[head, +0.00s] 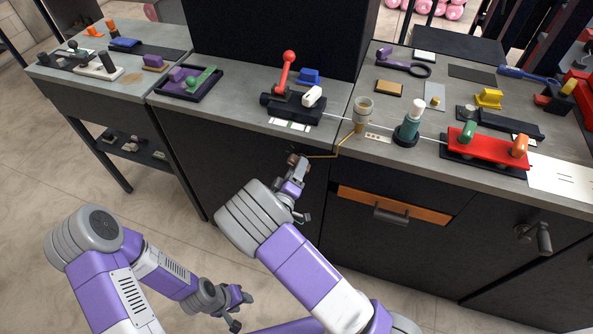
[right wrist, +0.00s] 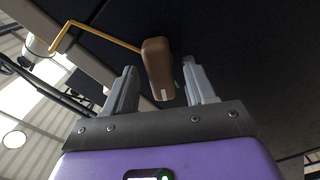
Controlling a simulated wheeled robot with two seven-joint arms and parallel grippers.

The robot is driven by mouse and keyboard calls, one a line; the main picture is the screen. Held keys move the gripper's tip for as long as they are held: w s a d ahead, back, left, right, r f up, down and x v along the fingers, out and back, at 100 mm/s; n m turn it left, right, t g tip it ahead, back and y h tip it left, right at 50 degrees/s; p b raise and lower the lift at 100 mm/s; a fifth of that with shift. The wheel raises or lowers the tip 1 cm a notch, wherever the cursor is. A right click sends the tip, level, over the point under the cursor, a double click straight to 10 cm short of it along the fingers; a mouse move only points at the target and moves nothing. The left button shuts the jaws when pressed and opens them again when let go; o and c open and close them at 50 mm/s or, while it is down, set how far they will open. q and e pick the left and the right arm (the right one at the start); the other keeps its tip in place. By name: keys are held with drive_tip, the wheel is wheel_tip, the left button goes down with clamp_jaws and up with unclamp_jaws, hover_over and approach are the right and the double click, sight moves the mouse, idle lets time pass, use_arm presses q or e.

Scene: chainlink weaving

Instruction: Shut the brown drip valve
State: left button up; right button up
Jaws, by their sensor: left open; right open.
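The brown drip valve (head: 292,159) hangs at the end of a thin yellow pipe (head: 322,156), in front of the counter's front edge. In the right wrist view the brown valve handle (right wrist: 157,66) is a rounded block lying between my two fingers, with gaps on both sides. My right gripper (head: 298,170) is open around the handle, and its fingers do not appear to press on it. My left gripper (head: 236,307) is open and empty, low near the floor at lower left. The valve's far side is hidden.
A drawer handle (head: 391,215) sticks out to the right. The floor at left is mostly free.

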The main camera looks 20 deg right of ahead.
clamp_jaws()
drive_tip(key=shift+m, duration=0.4)
drive_tip(key=m+b, duration=0.5)
drive_tip(key=m, duration=0.5)
drive_tip(key=shift+f+m+b, duration=0.1)
drive_tip(key=shift+m+b, duration=0.3)
idle(0.5)
unclamp_jaws()
